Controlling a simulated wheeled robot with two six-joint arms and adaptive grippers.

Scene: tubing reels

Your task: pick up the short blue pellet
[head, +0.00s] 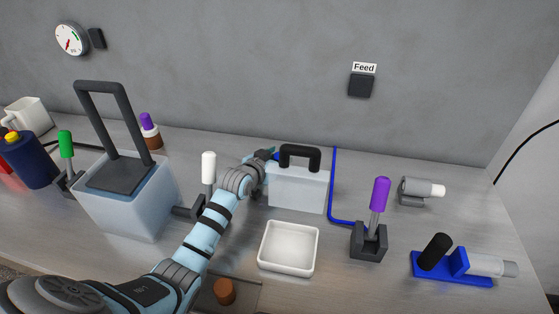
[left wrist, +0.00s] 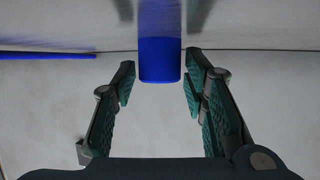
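The short blue pellet is a plain blue cylinder (left wrist: 160,48) in the left wrist view, at the top middle, its rounded end towards me. In the head view only a small blue patch (head: 277,156) shows beside my left gripper, behind the clear box. My left gripper (head: 267,154) is at the back of the table, partly hidden by its own wrist and the box. In the left wrist view its green-padded fingers (left wrist: 160,85) are open, one either side of the pellet's near end, with gaps on both sides. My right gripper is not in view.
A clear box with a black handle (head: 299,190) stands just right of my left gripper. A white-knobbed lever (head: 208,170) is close to the arm's left. A blue tube (head: 333,185) runs right of the box. A white tray (head: 288,270) lies in front.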

